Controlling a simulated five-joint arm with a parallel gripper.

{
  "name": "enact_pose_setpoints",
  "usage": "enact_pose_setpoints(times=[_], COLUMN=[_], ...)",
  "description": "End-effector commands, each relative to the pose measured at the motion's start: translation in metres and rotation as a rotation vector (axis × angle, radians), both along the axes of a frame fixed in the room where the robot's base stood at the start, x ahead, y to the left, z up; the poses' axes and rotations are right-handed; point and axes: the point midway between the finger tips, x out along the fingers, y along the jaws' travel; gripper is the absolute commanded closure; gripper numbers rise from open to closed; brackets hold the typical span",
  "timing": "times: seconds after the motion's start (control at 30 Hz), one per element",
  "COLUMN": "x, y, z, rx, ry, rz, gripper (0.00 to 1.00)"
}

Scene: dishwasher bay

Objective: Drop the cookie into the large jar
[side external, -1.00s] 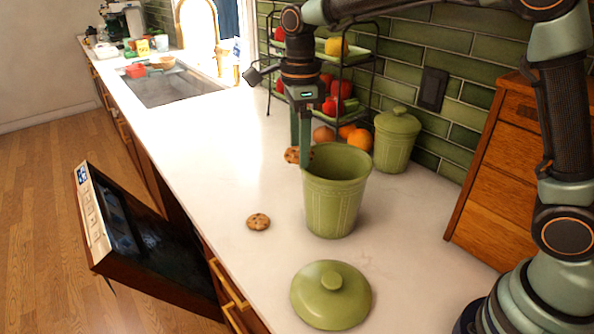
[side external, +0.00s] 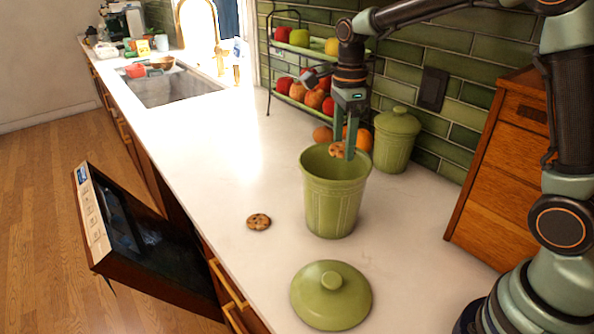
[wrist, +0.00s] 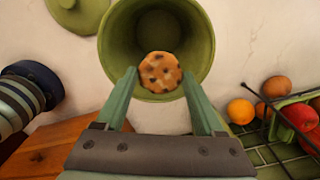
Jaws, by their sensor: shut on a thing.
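The large green jar (side external: 335,200) stands open on the white counter, and its mouth shows in the wrist view (wrist: 196,32). My gripper (side external: 344,154) points down over the jar's mouth, shut on a chocolate-chip cookie (side external: 337,150). In the wrist view the cookie (wrist: 160,71) sits between the two green fingertips, in front of the jar's opening. I cannot tell exactly how high the cookie is relative to the rim. A second cookie (side external: 258,222) lies on the counter left of the jar. A green lid (side external: 331,295) lies on the counter in front.
A smaller lidded green jar (side external: 396,142) stands behind to the right, near the tiled wall. A wire fruit rack (side external: 268,75) stands behind the large jar, and a wooden cabinet (side external: 505,165) to the right. The counter left of the jar is mostly clear.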

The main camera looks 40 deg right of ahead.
Motion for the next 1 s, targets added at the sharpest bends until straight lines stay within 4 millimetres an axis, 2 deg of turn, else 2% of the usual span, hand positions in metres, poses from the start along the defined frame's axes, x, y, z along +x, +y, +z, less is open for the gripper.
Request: enact_pose_setpoints(times=[0.13, 0.43, 0.47, 0.5, 0.53, 0.83, 1.0], x=[0.000, 0.000, 0.000, 0.000, 0.000, 0.001, 0.001], y=[0.000, 0.000, 0.000, 0.000, 0.000, 0.000, 0.000], z=[-0.008, -0.009, -0.009, -0.009, -0.009, -0.006, 0.016], rx=[0.000, 0.000, 0.000, 0.000, 0.000, 0.000, -0.001], ry=[0.000, -0.001, -0.001, -0.001, -0.001, -0.002, -0.006], rz=[0.000, 0.000, 0.000, 0.000, 0.000, 0.000, 0.000], gripper=[0.43, 0.43, 0.22, 0.07, 0.00, 0.00, 0.00])
